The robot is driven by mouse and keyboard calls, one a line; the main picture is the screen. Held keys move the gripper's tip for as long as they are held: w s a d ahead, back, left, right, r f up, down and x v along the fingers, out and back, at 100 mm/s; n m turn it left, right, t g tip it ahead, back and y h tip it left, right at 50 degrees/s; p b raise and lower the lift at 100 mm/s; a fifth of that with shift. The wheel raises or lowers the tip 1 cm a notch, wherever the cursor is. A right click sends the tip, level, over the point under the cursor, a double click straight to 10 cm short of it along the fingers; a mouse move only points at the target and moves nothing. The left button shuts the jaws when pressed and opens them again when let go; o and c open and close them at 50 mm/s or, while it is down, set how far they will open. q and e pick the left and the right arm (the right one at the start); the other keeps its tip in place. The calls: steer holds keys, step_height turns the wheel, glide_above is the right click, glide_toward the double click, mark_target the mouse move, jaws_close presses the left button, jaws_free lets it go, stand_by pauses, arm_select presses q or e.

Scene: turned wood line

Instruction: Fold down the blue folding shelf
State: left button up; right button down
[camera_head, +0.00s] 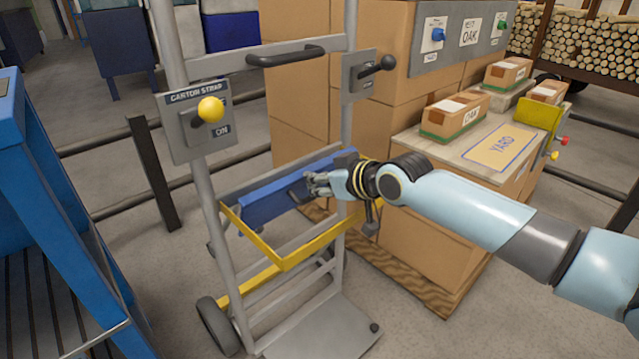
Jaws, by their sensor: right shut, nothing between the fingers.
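The blue folding shelf (265,203) is a long blue panel between the grey uprights of a hand truck (342,205). It seems to stand up on edge rather than lie flat, though its exact angle is hard to tell. A yellow frame (287,266) juts out in front of it. My right arm comes in from the right, and my right gripper (312,186) is shut and empty at the right half of the shelf, covering part of it. I cannot tell whether the fingers touch the panel. My left gripper is not in view.
A "CARTON STRAP" lever (210,110) with a yellow knob sits on the left upright, a black-knobbed lever (376,67) on the right. Stacked cartons (299,101) stand behind. A pallet table (450,148) with small boxes is at right. A blue rack (45,200) stands left.

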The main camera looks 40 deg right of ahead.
steer(key=shift+s+f, duration=0.3)
steer(key=shift+s, duration=0.1)
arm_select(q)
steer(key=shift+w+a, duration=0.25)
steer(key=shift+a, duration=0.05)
arm_select(e)
steer(key=shift+s+d+f, duration=0.1)
steer(key=shift+s+f, duration=0.95)
steer(key=shift+f, duration=0.2)
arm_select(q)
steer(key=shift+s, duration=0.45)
arm_select(e)
steer(key=v, duration=1.2)
